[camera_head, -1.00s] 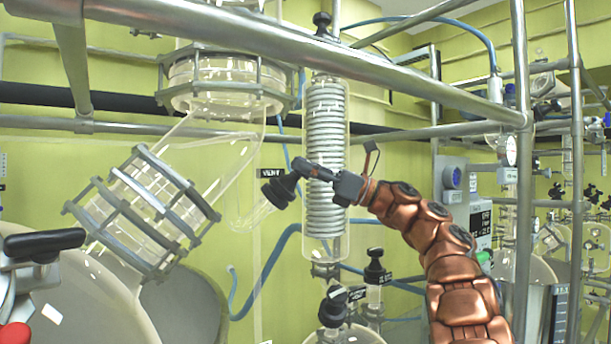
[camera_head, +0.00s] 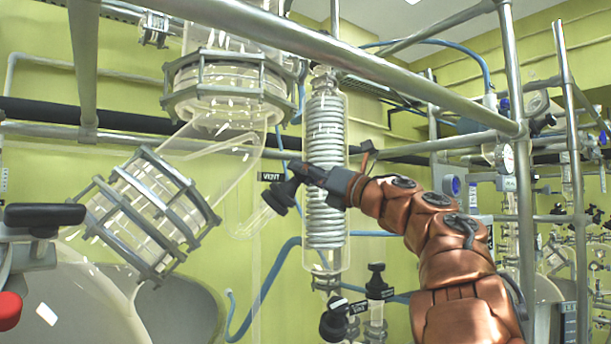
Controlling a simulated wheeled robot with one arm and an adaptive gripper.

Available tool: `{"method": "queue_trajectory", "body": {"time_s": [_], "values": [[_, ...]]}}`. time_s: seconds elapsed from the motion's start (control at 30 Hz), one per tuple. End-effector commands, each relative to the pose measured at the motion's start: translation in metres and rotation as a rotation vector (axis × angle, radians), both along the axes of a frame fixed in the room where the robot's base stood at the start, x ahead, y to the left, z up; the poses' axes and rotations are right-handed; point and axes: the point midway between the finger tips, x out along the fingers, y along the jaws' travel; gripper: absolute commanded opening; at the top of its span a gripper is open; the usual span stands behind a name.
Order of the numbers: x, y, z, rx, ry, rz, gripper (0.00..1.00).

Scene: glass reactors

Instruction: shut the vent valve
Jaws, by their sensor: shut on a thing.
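The vent valve has a black knob (camera_head: 279,196) on a slanted clear glass side arm (camera_head: 256,219), beside a small black VENT label (camera_head: 270,177). My gripper (camera_head: 292,184) reaches in from the right, in front of the coiled condenser, and is shut on this knob. The fingers cover part of the knob, and its exact turn cannot be read.
The coiled glass condenser (camera_head: 325,160) stands just behind my gripper. A thick metal rail (camera_head: 380,72) crosses above my arm. A flanged glass joint (camera_head: 150,215) is at left. More black-knobbed valves (camera_head: 334,325) stand below.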

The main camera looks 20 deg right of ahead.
Motion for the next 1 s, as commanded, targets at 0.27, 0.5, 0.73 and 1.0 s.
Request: {"method": "queue_trajectory", "body": {"time_s": [0.27,0.5,0.73,1.0], "values": [[-0.001,0.0022,0.006,0.068,0.11,-0.134,0.16],[-0.0006,0.0012,0.0085,0.135,0.206,-0.25,0.16],[-0.0012,0.0006,0.0108,0.198,0.298,-0.365,0.16],[-0.001,0.0017,0.009,0.27,0.41,-0.501,0.16]]}}
